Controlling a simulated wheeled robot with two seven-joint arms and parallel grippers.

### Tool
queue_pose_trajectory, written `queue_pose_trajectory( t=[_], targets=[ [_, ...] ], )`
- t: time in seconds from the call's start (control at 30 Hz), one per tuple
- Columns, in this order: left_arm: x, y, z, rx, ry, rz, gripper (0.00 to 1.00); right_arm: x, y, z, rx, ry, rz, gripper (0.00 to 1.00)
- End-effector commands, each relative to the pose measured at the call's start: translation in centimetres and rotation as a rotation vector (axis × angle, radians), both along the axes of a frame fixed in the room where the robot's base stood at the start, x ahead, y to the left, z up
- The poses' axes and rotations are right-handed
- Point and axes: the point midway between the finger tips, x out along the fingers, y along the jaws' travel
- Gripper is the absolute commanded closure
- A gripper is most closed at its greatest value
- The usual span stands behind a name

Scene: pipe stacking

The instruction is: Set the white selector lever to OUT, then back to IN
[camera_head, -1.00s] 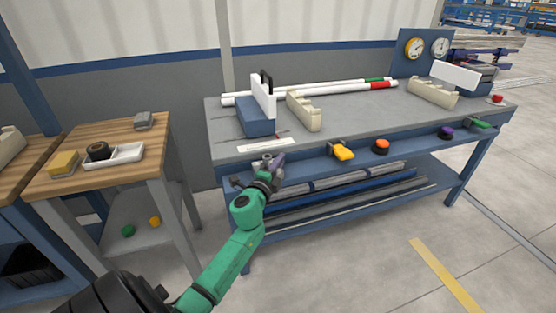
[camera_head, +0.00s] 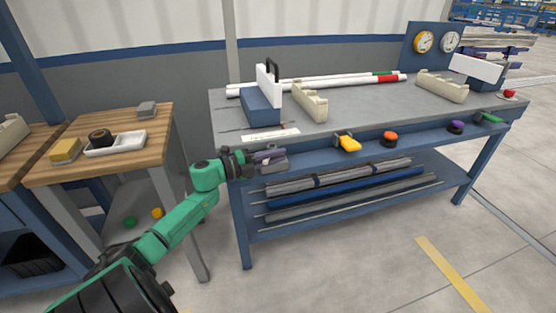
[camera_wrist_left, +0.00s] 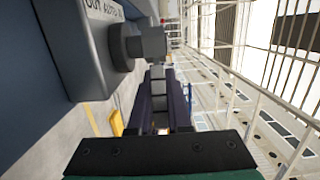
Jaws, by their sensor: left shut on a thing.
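The selector is a grey box (camera_wrist_left: 72,55) on the bench's front edge, at the left in the left wrist view. Its label (camera_wrist_left: 103,9) reads OUT, AUTO, IN, partly cut off by the frame. A round grey hub (camera_wrist_left: 128,46) sticks out from its face. The pale selector lever (camera_wrist_left: 158,88) shows beside the hub, between the purple fingers of my left gripper (camera_wrist_left: 160,92), which is shut on it. In the head view my left gripper (camera_head: 268,156) is at the bench's left front corner and hides most of the selector and lever. My right gripper is out of view.
The blue bench (camera_head: 340,118) carries white pipes (camera_head: 320,84), cream notched racks (camera_head: 310,102) and a blue block with a white plate (camera_head: 262,105). A yellow control (camera_head: 348,143) and an orange button (camera_head: 389,139) line its front edge. A wooden table (camera_head: 100,170) stands left.

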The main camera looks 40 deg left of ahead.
Motion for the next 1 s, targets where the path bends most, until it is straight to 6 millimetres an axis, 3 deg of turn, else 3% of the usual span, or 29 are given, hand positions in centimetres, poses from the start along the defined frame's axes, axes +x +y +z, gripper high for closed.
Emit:
queue_pose_trajectory(
  t=[0.5,0.53,0.6,1.0],
  targets=[
    [0.02,0.32,0.35,0.000,-0.005,-0.016,1.00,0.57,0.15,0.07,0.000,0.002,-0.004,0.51],
    [0.02,0.33,0.35,0.000,-0.005,-0.016,0.80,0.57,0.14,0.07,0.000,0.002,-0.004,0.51],
    [0.02,0.29,0.32,0.000,-0.005,-0.017,0.54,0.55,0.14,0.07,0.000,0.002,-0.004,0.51],
    [-0.44,0.38,0.03,-0.001,0.000,-0.020,0.54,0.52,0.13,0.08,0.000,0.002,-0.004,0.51]
  ],
)
